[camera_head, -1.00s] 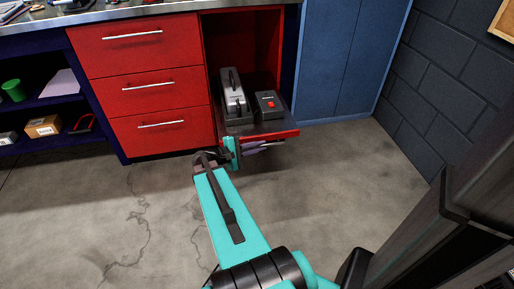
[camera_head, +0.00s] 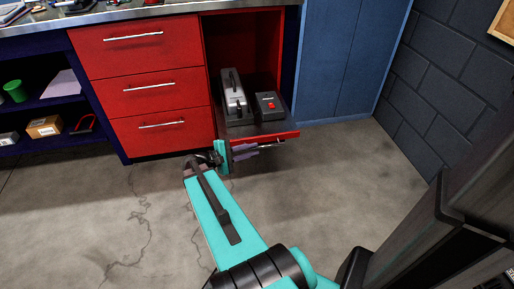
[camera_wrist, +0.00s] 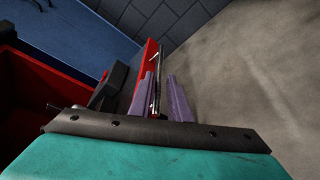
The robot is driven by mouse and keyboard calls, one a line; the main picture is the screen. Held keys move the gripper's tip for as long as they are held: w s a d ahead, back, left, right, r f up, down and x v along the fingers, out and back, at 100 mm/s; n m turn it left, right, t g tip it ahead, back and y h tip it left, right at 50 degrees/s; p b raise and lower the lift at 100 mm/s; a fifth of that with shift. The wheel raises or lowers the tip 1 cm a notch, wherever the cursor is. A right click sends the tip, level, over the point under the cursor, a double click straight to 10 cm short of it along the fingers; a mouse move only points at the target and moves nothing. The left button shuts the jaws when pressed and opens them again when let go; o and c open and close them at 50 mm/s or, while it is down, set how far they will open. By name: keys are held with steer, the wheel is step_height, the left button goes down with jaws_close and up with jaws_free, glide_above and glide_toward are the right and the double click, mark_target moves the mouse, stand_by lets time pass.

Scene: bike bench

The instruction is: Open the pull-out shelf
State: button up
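The pull-out shelf (camera_head: 282,138) with a red front edge is extended from the lower part of the open red cabinet bay. A thin metal handle (camera_head: 271,146) runs along its front. My gripper (camera_head: 245,152) is at the left end of the shelf front, its purple fingers pointing right along the handle. In the wrist view the fingers (camera_wrist: 161,98) are apart, with the handle (camera_wrist: 158,70) showing in the gap between them. Whether either finger touches the handle cannot be told.
A grey case (camera_head: 234,98) and a dark box with a red button (camera_head: 269,106) stand on the shelf. Red drawers (camera_head: 160,135) are to the left, a blue cabinet (camera_head: 343,60) to the right. The concrete floor (camera_head: 340,185) in front is clear.

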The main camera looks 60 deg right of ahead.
steer(key=p+v, duration=0.1)
steer(key=v, duration=0.8)
steer(key=shift+p, duration=0.3)
steer(key=shift+s, duration=0.1)
steer(key=w+a+r+n+t+p, duration=0.1)
steer(key=a+r+n+t+p, duration=0.15)
steer(key=a+p, duration=0.8)
steer(key=s+a+f+m+y+p, duration=0.1)
steer(key=s+a+f+y+p, duration=0.3)
steer(key=a, duration=0.6)
steer(key=s+a+f+m+y+p, duration=0.1)
steer(key=s+a+f+y+p, duration=0.2)
steer(key=a, duration=0.7)
steer(key=s+a+f+m+y+p, duration=0.1)
steer(key=s+a+f+y+p, duration=0.3)
steer(key=a, duration=0.7)
steer(key=f+y, duration=0.1)
steer(key=y, duration=0.1)
steer(key=shift+s+f+y+p, duration=0.3)
steer(key=shift+p, duration=0.1)
